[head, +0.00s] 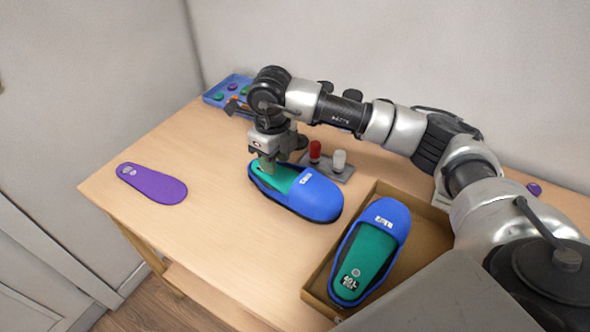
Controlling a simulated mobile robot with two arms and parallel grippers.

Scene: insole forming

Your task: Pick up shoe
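A blue shoe (318,196) with a green insole lies on the table near its middle, its toe toward the lower right. My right gripper (267,163) points down at the heel end of this shoe, with its fingertips at the opening over the green insole. The fingers are small here, and I cannot tell whether they are closed on the shoe. A second blue shoe (388,216) with a green insole lies in an open cardboard box (425,238). My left gripper is out of view.
A purple insole (152,184) lies at the table's left. A blue tray (233,84) with small coloured pieces is at the back. A grey base with a red knob (315,151) and a white knob (339,160) stands behind the shoe. The wooden table (205,230) is bare at front left.

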